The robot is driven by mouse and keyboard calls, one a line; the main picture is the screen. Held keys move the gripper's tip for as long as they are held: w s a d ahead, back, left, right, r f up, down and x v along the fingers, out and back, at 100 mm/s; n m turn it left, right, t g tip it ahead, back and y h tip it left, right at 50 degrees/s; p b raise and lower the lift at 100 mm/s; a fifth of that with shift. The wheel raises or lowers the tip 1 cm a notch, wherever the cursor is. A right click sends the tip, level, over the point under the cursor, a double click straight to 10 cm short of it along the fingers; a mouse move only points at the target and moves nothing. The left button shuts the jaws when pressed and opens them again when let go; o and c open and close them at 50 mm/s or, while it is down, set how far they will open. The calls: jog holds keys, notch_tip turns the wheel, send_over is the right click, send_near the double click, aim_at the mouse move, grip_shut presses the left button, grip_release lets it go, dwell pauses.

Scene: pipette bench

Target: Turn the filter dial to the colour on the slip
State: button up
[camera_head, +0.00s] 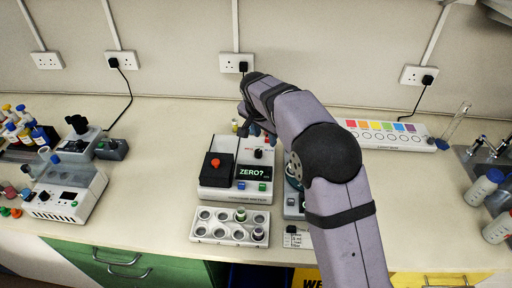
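A white instrument (225,190) stands at the middle of the bench with a dark display reading "ZERO?".
A white rack (230,236) with wells and a few vials stands in front of the instrument. A strip with several coloured patches (385,126) lies at the back right. Another device (66,192) and bottles stand left. Bare bench lies between this device and the instrument.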

aim_at(258, 151)
jog(key=s+a+n, duration=0.1)
jog(key=s+a+f, duration=0.1)
jog(key=shift+a+n+p, duration=0.35)
jog(key=shift+n+p, duration=0.05)
jog(key=shift+p+x, duration=1.25)
jog(key=shift+x, duration=1.8)
jog(key=shift+c, duration=0.5)
grip_shut()
